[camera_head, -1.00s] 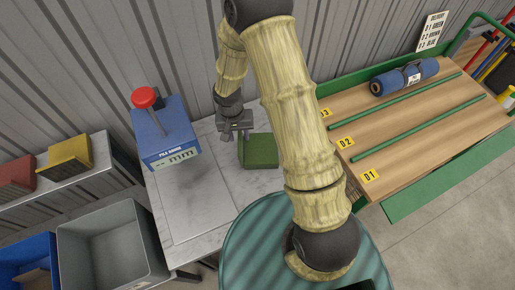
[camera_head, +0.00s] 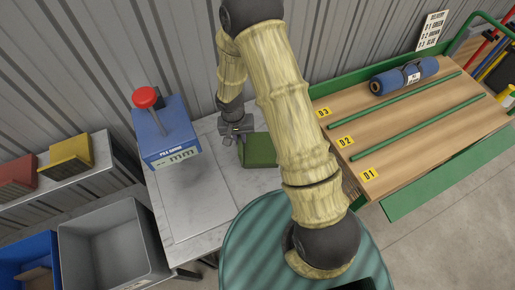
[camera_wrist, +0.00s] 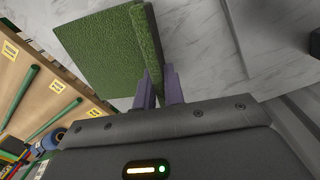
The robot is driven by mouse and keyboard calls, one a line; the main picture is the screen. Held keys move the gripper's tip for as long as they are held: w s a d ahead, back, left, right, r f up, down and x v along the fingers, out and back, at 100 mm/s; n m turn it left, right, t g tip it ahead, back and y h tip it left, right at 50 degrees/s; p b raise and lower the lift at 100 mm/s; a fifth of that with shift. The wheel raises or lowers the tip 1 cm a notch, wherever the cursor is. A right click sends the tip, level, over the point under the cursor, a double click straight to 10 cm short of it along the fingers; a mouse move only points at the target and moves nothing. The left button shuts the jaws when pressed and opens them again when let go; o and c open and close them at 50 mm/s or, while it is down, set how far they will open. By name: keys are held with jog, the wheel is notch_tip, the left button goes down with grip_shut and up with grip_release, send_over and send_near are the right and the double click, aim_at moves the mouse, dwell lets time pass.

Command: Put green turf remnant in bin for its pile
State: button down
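The green turf remnant (camera_head: 259,150) lies on the pale stone bench, partly behind my arm in the head view. In the wrist view it shows a broad flat sheet (camera_wrist: 103,48) and a narrow raised edge. My gripper (camera_head: 236,136) is at its left edge. In the wrist view my two purple fingers (camera_wrist: 159,80) sit close on either side of that raised edge and look shut on it. A grey bin (camera_head: 72,240) and a blue bin (camera_head: 10,248) stand at lower left. The grey one looks empty; the blue one has a brown piece inside.
Red (camera_head: 18,173) and yellow (camera_head: 72,150) blocks lie on a shelf. A wooden cart (camera_head: 400,130) with green bars, labels and a blue roll (camera_head: 404,76) stands right.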

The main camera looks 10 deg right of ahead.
dwell(0.3)
notch_tip(320, 180, up, 10)
jog(key=shift+r+b, duration=0.1)
jog(key=shift+b, duration=0.5)
jog(key=shift+d, duration=0.1)
dwell(0.5)
